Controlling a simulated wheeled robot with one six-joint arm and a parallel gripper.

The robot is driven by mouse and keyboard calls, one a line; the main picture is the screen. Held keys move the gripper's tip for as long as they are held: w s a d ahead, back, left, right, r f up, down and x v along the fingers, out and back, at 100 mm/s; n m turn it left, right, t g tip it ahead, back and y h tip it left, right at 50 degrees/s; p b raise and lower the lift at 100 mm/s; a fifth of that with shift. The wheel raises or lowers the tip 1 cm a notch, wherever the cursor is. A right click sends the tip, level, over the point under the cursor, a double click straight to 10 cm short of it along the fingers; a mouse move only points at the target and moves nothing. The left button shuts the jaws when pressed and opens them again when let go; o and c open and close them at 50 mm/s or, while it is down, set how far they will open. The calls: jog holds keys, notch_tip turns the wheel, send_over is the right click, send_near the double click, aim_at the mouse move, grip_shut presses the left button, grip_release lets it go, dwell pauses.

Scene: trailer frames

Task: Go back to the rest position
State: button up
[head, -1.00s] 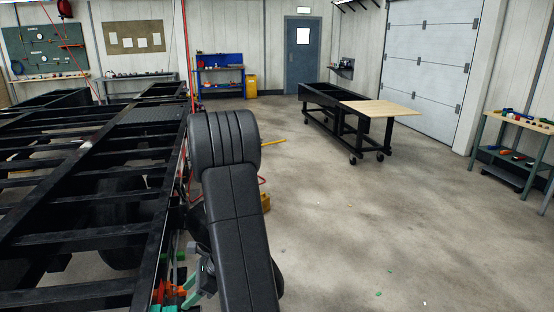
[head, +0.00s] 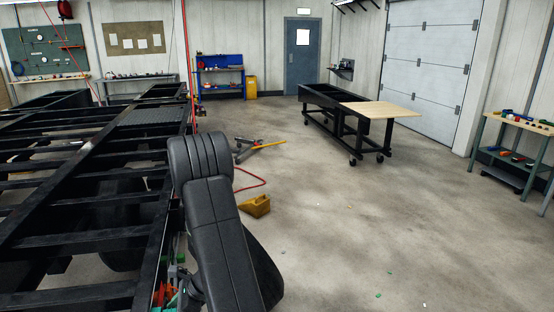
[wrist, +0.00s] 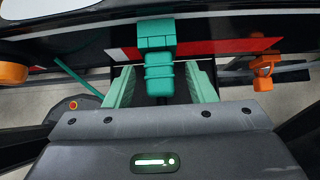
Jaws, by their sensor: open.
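In the wrist view my gripper (wrist: 159,70) has its two green fingers spread apart. A teal plug-like part (wrist: 156,42) stands ahead of and between the fingers, against the dark rail with its red and white strip (wrist: 215,47). Gaps show on both sides of it, and the fingers do not close on it. In the head view my arm is folded beside the trailer frame (head: 75,225), and the gripper end is mostly hidden low at the frame's side.
An orange fitting (wrist: 263,72) is on the right in the wrist view. A yellow wheel chock (head: 256,206) and a red hose (head: 252,183) lie on the floor beyond my arm. A black wheeled cart (head: 335,112) stands farther back. The floor at right is mostly clear.

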jog(key=w+d+p, duration=0.1)
jog(key=d, duration=0.4)
jog(key=s+f+b, duration=0.1)
jog(key=f, duration=0.1)
jog(key=s+f+b, duration=0.1)
jog(key=s+b, duration=0.1)
jog(key=s+a+f+b, duration=0.1)
jog(key=f+b, duration=0.1)
jog(key=shift+s+f, duration=0.15)
jog(key=shift+f, duration=0.2)
jog(key=shift+s+a+f+b, duration=0.25)
jog(key=shift+s+f+b, duration=0.3)
jog(key=shift+s, duration=0.05)
jog(key=shift+d+r, duration=0.1)
